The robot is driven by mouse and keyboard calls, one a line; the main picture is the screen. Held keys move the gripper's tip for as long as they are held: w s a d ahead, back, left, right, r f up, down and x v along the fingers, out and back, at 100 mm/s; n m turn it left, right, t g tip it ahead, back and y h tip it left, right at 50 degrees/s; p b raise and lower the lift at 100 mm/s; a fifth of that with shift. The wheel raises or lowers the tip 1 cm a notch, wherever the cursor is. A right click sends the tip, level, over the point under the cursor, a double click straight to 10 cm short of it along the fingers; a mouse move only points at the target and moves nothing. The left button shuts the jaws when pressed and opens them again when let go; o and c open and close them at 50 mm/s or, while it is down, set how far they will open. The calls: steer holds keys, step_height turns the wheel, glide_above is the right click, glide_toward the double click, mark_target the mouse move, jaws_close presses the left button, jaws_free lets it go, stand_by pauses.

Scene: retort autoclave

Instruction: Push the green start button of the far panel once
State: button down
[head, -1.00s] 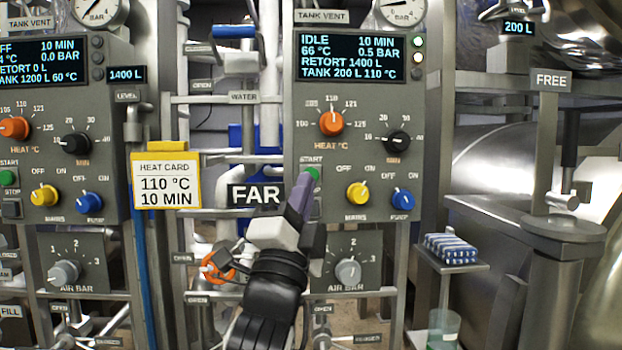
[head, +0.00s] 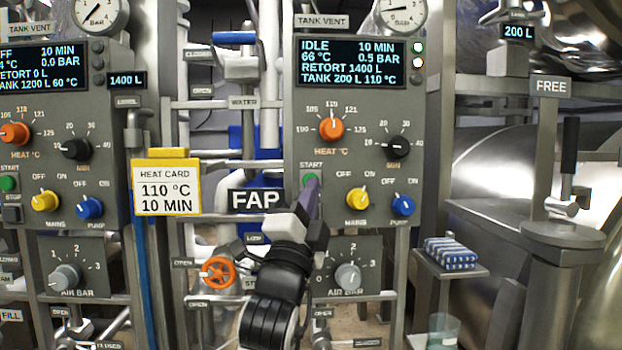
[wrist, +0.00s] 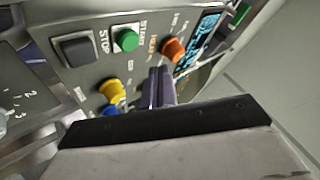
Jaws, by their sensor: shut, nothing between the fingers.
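The far panel (head: 350,150) is the grey box right of the label "FAR". Its screen (head: 350,62) reads IDLE, 10 MIN, 66 °C, 0.5 BAR, RETORT 1400 L, TANK 200 L 110 °C. The green start button (head: 311,180) sits at its left side under the word START; it shows clearly in the wrist view (wrist: 126,40), with the black stop button (wrist: 76,49) beside it. My gripper (head: 312,190) is shut and empty, its purple fingers just below the green button in the head view. In the wrist view the fingertips (wrist: 160,72) are apart from the button.
The panel also carries an orange heat knob (head: 331,129), a black minutes knob (head: 397,145), a yellow mains knob (head: 358,199) and a blue pump knob (head: 403,204). A heat card (head: 166,185) reads 110 °C, 10 MIN. An orange valve wheel (head: 219,272) is left of my arm.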

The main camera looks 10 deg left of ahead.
mark_target(313, 175)
steer(key=shift+w+a, duration=0.3)
steer(key=shift+w, duration=0.55)
steer(key=shift+w+a, duration=0.25)
steer(key=shift+w, duration=0.55)
steer(key=shift+w+b, duration=0.1)
steer(key=shift+b, duration=0.2)
stand_by(0.5)
steer(key=shift+w+a, duration=0.1)
steer(key=shift+w, duration=0.2)
steer(key=shift+w+a, duration=0.25)
steer(key=shift+w, duration=0.35)
stand_by(1.0)
steer(key=shift+s, duration=0.15)
steer(key=shift+s+d+b, duration=0.3)
steer(key=shift+s+b, duration=0.25)
steer(key=shift+s, duration=0.3)
steer(key=shift+s+d+b, duration=0.2)
steer(key=shift+s+d, duration=0.05)
steer(key=shift+s, duration=0.55)
steer(key=shift+s+d+b, duration=0.2)
steer(key=shift+s+d, duration=0.1)
steer(key=shift+s, duration=0.5)
steer(key=shift+s+d+b, duration=0.2)
steer(key=shift+s+d, duration=0.05)
steer(key=shift+s, duration=0.55)
